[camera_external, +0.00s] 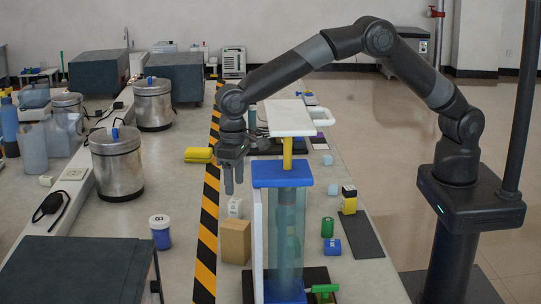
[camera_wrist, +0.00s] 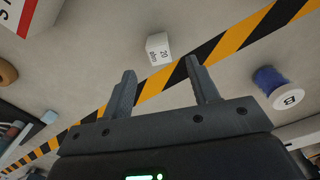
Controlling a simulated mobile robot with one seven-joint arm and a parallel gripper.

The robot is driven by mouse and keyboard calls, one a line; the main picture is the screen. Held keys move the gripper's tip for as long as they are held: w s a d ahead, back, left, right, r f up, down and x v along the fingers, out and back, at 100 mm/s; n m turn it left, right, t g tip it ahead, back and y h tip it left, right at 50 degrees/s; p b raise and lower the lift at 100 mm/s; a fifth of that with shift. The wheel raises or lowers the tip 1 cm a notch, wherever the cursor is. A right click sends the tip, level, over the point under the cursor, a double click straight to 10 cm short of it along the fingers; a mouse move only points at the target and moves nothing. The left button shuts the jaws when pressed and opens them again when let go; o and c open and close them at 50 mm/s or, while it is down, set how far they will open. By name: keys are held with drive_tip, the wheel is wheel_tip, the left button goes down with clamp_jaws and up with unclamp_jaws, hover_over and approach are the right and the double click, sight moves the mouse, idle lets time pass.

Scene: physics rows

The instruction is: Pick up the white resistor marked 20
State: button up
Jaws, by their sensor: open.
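The white resistor is a small white block marked "20 ohm" (camera_wrist: 158,47) in the wrist view, lying on the bench beyond the fingertips and roughly between them. In the external view a small white block (camera_external: 235,208), which looks like the same one, sits beside the striped tape, just below my gripper. My gripper (camera_external: 233,187) points down above the bench with its fingers apart. In the wrist view my gripper (camera_wrist: 161,68) is open and empty. The fingers do not touch the resistor.
Black-and-yellow tape (camera_external: 207,225) runs along the bench. A brown block (camera_external: 236,242) stands near the white block, and a tall clear column with a blue top (camera_external: 282,173) stands close on the right. A blue-and-white jar (camera_external: 160,232) is left of the tape.

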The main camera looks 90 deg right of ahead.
sight(237, 201)
drive_tip(key=f, duration=0.7)
drive_tip(key=shift+s+f, duration=0.2)
drive_tip(key=shift+c, duration=0.3)
drive_tip(key=c, duration=1)
drive_tip(key=shift+r, duration=0.1)
